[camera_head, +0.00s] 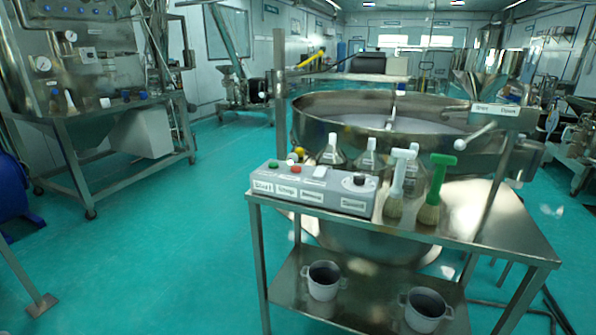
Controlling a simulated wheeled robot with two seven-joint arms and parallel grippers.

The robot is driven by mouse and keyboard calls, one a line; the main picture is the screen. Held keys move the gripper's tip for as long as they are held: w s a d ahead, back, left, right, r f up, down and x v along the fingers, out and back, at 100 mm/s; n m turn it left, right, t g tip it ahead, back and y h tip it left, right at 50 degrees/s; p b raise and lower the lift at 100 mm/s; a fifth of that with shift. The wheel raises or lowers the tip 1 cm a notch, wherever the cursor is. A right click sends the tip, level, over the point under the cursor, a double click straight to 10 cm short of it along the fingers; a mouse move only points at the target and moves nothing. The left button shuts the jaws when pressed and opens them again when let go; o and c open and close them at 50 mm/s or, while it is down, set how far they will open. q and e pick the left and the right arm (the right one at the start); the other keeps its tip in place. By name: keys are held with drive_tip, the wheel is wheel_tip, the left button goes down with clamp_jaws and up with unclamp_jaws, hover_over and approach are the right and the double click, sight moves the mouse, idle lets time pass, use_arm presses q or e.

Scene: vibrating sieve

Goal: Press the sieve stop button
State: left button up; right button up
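A grey control box (338,189) sits on the near left part of a steel table (480,225). On its top are a green button (273,163) at the left end and a red button (295,168) beside it. A white switch (320,172) and a black knob (359,180) follow to the right. Labels on the front seem to read Start and Stop under the green and red buttons. The large round steel sieve (300,122) stands behind the table. Neither of my grippers is in view.
Flasks (333,152) stand behind the box. A white-handled brush (396,188) and a green-handled brush (433,190) stand to its right. Two grey pots (323,281) (425,310) are on the lower shelf. The green floor (170,240) left of the table is mostly clear.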

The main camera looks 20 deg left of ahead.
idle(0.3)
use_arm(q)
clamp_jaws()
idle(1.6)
